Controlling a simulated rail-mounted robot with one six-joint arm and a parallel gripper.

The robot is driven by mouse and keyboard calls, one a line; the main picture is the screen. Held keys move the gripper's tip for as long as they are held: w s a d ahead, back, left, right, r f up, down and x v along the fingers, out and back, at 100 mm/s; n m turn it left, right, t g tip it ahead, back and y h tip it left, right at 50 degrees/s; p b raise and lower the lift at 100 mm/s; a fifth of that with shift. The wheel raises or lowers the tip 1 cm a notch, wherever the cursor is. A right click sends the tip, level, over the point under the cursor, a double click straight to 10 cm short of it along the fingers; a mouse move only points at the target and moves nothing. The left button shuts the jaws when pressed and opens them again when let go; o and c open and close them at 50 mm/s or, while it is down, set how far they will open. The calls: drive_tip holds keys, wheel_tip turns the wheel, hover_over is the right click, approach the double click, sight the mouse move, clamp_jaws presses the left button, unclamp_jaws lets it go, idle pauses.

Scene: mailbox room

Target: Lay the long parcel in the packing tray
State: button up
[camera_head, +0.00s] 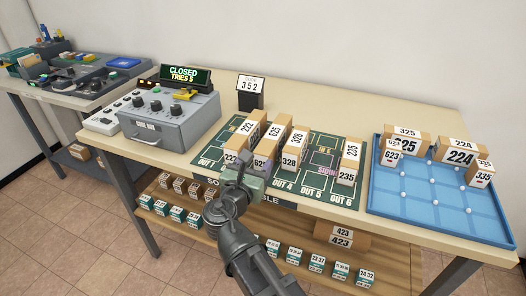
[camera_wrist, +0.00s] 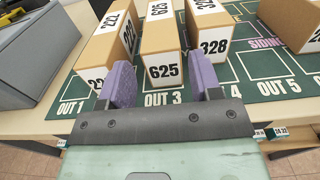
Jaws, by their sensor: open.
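Several long brown parcels with white number labels lie on the green mat: 222 (camera_head: 242,138), 625 (camera_head: 271,138), 328 (camera_head: 295,146) and 235 (camera_head: 349,162). I cannot tell which parcel is the long one meant. The blue tray (camera_head: 420,206) at the right holds parcels 325, 623, 224 and 335 along its back and right side; its front is bare. My gripper (camera_head: 252,176) is open at the mat's front edge. In the wrist view, its purple fingers (camera_wrist: 161,84) are spread before the near end of parcel 625 (camera_wrist: 163,58), with nothing gripped.
A grey lockbox (camera_head: 170,118) with a display reading CLOSED stands left of the mat (camera_head: 318,165). A card stand (camera_head: 250,92) showing 352 is behind the mat. The lower shelf holds small boxes and parcel 423 (camera_head: 341,236). Parcels stand close together on the mat's left.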

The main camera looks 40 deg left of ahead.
drive_tip(key=shift+o, duration=0.2)
drive_tip(key=v, duration=0.5)
